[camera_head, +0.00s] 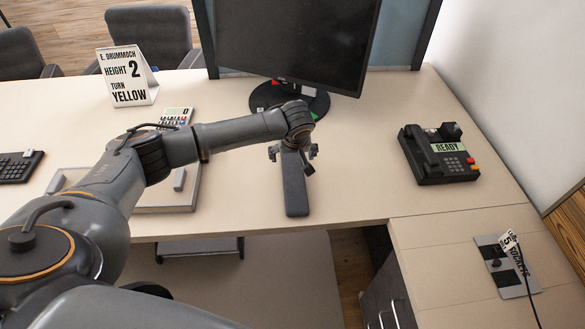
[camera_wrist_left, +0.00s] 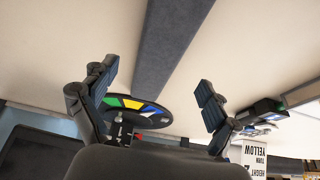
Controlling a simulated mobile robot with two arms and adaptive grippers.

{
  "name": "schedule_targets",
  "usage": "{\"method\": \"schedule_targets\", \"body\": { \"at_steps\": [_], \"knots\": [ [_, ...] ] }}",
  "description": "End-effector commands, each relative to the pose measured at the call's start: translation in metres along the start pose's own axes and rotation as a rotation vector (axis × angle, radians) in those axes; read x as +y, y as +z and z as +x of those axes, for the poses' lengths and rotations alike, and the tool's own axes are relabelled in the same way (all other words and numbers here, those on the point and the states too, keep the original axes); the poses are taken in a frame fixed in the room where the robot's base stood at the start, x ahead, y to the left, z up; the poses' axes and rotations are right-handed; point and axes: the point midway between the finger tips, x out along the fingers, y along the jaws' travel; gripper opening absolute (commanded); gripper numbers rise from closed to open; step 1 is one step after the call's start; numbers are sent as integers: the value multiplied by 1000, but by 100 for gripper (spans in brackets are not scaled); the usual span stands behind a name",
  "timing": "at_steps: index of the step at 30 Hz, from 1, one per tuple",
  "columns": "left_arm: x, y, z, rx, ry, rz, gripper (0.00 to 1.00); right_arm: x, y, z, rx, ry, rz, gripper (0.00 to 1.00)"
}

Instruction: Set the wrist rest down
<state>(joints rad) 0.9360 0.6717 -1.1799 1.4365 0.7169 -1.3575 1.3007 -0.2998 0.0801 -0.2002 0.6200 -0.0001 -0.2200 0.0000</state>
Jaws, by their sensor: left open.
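The wrist rest (camera_head: 295,186) is a long dark grey bar lying on the desk, with its near end close to the desk's front edge. In the left wrist view the wrist rest (camera_wrist_left: 168,50) runs from the top edge down between the fingers. My left gripper (camera_head: 293,155) is over the far end of the bar, with one finger to each side. It is open, and in the left wrist view both fingers (camera_wrist_left: 155,90) stand apart from the bar. My right gripper is not in view.
A monitor (camera_head: 296,40) on a round base with coloured segments (camera_head: 262,97) stands just behind. A phone marked READY (camera_head: 438,153) is to the right. A sign (camera_head: 127,76), calculator (camera_head: 176,116), keyboard (camera_head: 18,166) and socket plate (camera_head: 508,268) are farther off. Desk on both sides of the bar is clear.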

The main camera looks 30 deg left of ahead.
Motion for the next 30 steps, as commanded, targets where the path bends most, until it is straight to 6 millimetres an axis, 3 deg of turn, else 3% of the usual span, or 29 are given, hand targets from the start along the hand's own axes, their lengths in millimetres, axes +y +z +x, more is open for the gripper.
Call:
{"method": "schedule_targets", "body": {
  "at_steps": [12,21,23,30],
  "knots": [
    [1,2,48,0,-1,0,88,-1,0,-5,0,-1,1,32],
    [1,3,54,1,1,2,88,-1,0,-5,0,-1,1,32],
    [1,3,54,1,1,2,80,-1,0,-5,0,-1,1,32],
    [0,3,54,1,0,2,31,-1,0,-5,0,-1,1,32]
  ]
}}
